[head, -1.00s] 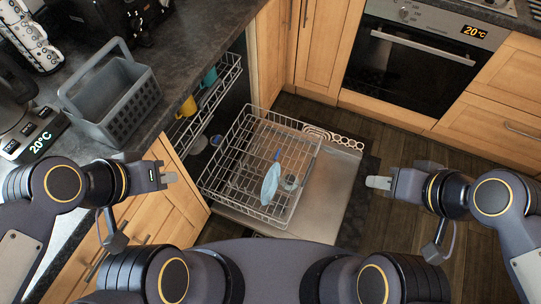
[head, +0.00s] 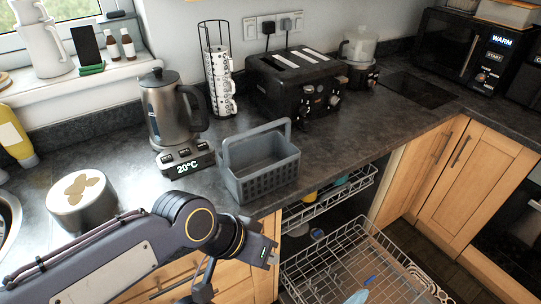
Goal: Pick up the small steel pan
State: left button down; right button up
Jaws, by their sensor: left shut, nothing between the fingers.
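A round steel vessel (head: 82,207), which may be the small steel pan, stands on the dark worktop at the left, beside the sink edge. A tan, lobed shape shows on its top, and no handle is visible. My left arm passes in front of its lower side. My left gripper (head: 268,254) is shut and empty, to the right of the vessel and in front of the counter edge, below the grey basket. My right gripper is out of view.
A grey basket (head: 262,170), a kettle (head: 172,110) on its base and a toaster (head: 298,82) stand on the worktop. The dishwasher rack (head: 345,262) is pulled out at lower right. Bare worktop (head: 120,165) lies between vessel and kettle.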

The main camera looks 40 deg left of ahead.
aim_at(81, 201)
jog(key=u, duration=2.8)
jog(key=i+j+z, duration=0.25)
jog(key=j+z, duration=0.2)
jog(key=i+j+z, duration=0.1)
jog(key=j+z, duration=0.15)
jog(key=j, duration=0.2)
